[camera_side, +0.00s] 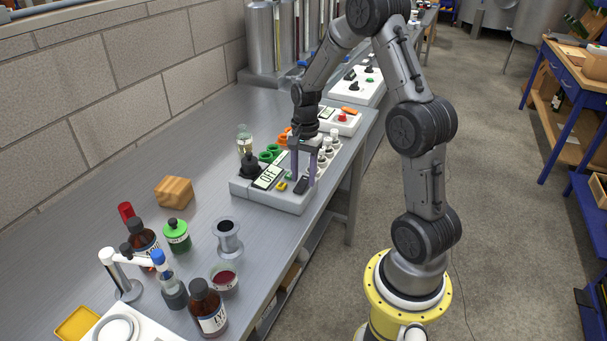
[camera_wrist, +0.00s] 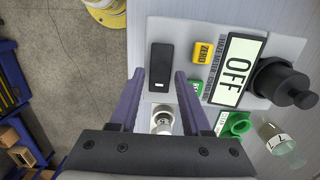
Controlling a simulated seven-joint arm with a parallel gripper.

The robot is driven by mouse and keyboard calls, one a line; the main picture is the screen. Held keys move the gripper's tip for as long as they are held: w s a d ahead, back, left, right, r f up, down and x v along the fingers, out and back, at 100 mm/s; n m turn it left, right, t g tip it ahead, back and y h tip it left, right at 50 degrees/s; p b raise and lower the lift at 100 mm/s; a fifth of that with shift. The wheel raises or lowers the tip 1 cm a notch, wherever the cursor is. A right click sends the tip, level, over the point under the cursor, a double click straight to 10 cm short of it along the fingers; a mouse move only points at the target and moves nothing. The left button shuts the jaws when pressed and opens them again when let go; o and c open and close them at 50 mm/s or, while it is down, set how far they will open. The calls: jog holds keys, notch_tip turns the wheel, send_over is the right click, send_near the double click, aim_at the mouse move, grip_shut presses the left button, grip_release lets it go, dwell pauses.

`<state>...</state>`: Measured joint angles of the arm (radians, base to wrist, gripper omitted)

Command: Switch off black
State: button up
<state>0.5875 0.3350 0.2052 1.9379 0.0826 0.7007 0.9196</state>
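A black rocker switch (camera_wrist: 161,67) with a small white mark sits on a light grey bench instrument (camera_side: 283,202). The switch also shows in the side view (camera_side: 302,186). The instrument's display (camera_wrist: 238,68) reads OFF; it is also readable in the side view (camera_side: 267,176). A yellow ZERO button (camera_wrist: 206,50) and a partly hidden green button (camera_wrist: 197,88) lie between switch and display. My gripper (camera_side: 303,178) is open and empty, pointing down over the switch end. In the wrist view its purple fingertips (camera_wrist: 159,73) lie either side of the switch; I cannot tell whether they touch anything.
A black capped part (camera_wrist: 283,84) stands on the instrument beside the display. Green rings (camera_side: 268,157), a clear bottle (camera_side: 244,139) and white-capped vials (camera_side: 325,150) stand close behind. A wooden block (camera_side: 174,192) and several bottles are nearer the camera, with bare bench between.

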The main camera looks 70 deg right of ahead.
aim_at(305, 179)
notch_tip(305, 179, up, 14)
jog(key=shift+d, duration=0.45)
jog(key=shift+f, duration=0.1)
